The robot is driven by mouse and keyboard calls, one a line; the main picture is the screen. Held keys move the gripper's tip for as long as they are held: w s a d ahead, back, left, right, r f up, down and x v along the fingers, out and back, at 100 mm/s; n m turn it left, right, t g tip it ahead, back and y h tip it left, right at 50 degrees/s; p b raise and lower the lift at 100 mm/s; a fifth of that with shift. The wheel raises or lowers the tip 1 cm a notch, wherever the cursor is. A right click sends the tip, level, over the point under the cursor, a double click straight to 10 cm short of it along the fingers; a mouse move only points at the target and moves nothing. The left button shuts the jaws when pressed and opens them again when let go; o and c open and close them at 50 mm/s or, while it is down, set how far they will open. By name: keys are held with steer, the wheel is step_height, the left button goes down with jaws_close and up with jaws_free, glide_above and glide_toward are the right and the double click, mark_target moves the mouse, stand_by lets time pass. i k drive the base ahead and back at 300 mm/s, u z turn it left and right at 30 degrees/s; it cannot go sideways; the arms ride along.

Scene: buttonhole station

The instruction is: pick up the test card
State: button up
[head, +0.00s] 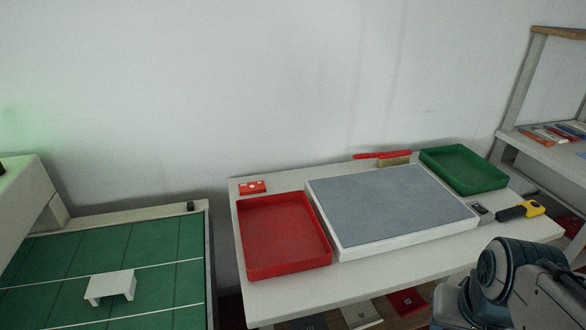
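I cannot tell for certain which thing is the test card. A small flat red piece with white marks (252,187) lies at the back left corner of the white table (290,300). Below the table's front edge, a red flat piece (406,301) and a whitish one with a dark mark (360,314) show partly. Several flat coloured pieces (556,134) lie on the shelf at the right. My arm shows at the lower right, in front of the table's right end. My gripper is not in view.
On the table are a red tray (328,264), a grey pad in a white frame (390,205), a green tray (462,168), a red-handled brush (382,155) and a yellow-and-black tool (532,208). A green-topped table (60,255) with a white stand (110,285) is at left.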

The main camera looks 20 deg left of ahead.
mark_target(251, 188)
steer(key=u, duration=0.2)
steer(key=i, duration=0.55)
steer(key=u, duration=0.8)
steer(key=i, duration=0.35)
steer(key=u, duration=0.45)
